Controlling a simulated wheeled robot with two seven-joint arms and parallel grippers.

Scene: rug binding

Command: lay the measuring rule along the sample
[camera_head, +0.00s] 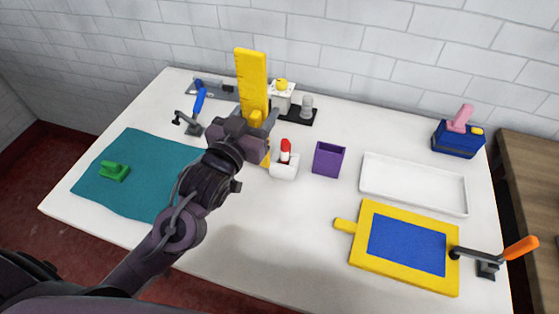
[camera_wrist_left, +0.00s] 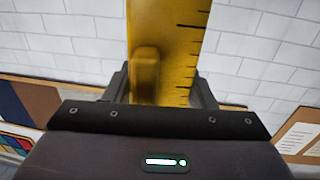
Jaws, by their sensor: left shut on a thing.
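My left gripper (camera_head: 257,121) is shut on the yellow measuring rule (camera_head: 251,80), by a small block on its face. The rule is held upright above the back middle of the table. In the left wrist view the rule (camera_wrist_left: 186,45) rises between the fingers, its black marks on the right. A teal cloth (camera_head: 135,190) lies flat at the left with a green handled block (camera_head: 114,171) on it. A blue panel in a yellow frame (camera_head: 363,250) lies at the front right. I cannot tell which is the sample. My right gripper is not in view.
An orange-handled clamp (camera_head: 488,262) stands at the frame's right edge. A blue-handled clamp (camera_head: 193,122) stands behind the cloth. A white holder (camera_head: 284,171), purple box (camera_head: 328,159), white tray (camera_head: 415,184) and blue box (camera_head: 458,138) stand around. The front middle is clear.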

